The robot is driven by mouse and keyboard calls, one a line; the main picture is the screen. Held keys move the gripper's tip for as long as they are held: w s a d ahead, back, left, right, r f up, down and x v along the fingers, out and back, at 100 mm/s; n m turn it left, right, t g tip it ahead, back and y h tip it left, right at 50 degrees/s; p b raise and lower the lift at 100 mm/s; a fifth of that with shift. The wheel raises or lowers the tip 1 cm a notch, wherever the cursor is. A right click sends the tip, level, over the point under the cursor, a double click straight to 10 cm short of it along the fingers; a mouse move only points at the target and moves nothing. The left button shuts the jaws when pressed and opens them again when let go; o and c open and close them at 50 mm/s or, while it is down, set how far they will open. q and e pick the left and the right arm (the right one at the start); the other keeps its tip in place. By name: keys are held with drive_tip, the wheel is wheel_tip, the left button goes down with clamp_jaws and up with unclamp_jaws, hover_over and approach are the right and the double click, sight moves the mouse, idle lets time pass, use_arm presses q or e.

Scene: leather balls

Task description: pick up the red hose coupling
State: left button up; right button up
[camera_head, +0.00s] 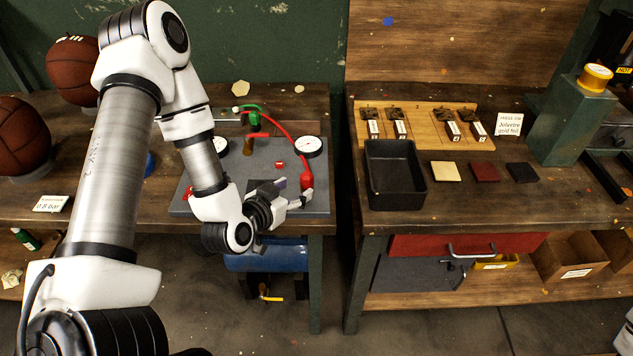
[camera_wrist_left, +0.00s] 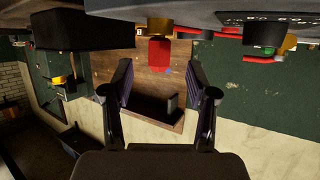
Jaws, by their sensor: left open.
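The red hose coupling (camera_head: 306,181) stands on the grey plate near its right edge, at the end of a red hose. My left gripper (camera_head: 293,193) is open beside it, its jaws pointing right toward the coupling. The wrist view, which is upside down, shows a red block with a brass-coloured end (camera_wrist_left: 160,50), apparently the coupling. It lies ahead of the open left fingers (camera_wrist_left: 160,82), roughly between them in the picture, and I see no grip on it. My right gripper is not in view.
Two pressure gauges (camera_head: 308,146), a green valve (camera_head: 252,115) and a red-handled brass fitting (camera_head: 248,146) stand on the grey plate (camera_head: 262,155). Two basketballs (camera_head: 73,68) are at the left. A gap separates this bench from the right bench with a black tray (camera_head: 394,174).

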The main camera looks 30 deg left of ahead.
sight(303, 183)
use_arm(q)
drive_tip(key=p+x, duration=0.1)
drive_tip(key=x, duration=0.5)
drive_tip(key=shift+w+d, duration=0.1)
drive_tip(key=shift+w, duration=0.2)
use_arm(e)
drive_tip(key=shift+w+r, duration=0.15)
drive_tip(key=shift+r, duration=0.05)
use_arm(q)
clamp_jaws()
drive_tip(key=shift+p, duration=0.35)
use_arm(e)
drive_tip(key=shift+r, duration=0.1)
